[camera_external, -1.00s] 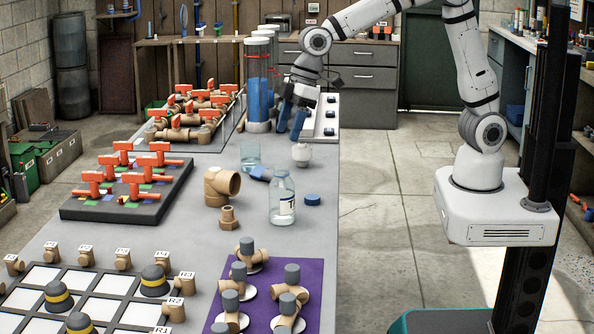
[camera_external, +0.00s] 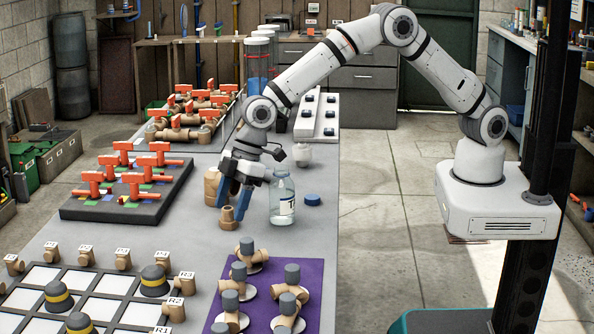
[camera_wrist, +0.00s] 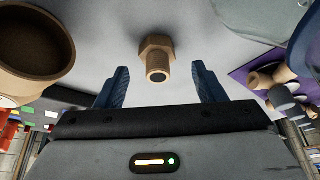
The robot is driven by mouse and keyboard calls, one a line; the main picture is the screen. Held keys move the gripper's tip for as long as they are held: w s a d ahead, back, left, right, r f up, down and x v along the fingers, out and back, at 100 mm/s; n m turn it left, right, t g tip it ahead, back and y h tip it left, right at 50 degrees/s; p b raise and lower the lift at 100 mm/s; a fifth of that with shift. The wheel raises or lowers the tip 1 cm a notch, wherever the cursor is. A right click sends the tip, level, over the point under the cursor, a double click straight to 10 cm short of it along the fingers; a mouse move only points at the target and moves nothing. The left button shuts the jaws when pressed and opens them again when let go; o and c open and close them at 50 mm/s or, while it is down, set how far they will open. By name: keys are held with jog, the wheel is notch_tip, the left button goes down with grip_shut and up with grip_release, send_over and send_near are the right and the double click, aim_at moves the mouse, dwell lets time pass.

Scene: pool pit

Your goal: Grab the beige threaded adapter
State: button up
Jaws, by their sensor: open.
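The beige threaded adapter (camera_external: 228,218) stands on the grey table, a small fitting with a hex collar and a narrower threaded end. In the wrist view the adapter (camera_wrist: 157,58) lies ahead of and between my two blue fingers, with clear space on both sides. My gripper (camera_external: 233,205) is open and points down at the adapter, partly in front of it in the external view. My gripper also shows in the wrist view (camera_wrist: 160,88), with nothing held between its fingers.
A large beige elbow (camera_external: 211,186) stands just behind the adapter, its open mouth (camera_wrist: 32,42) close by in the wrist view. A glass bottle (camera_external: 282,203) is close on the right. A purple mat (camera_external: 262,292) with fittings lies in front. A dark valve board (camera_external: 120,208) is left.

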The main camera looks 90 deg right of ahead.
aim_at(228, 217)
jog(key=shift+x, duration=1.4)
jog(key=shift+c, duration=0.3)
jog(key=c, duration=1)
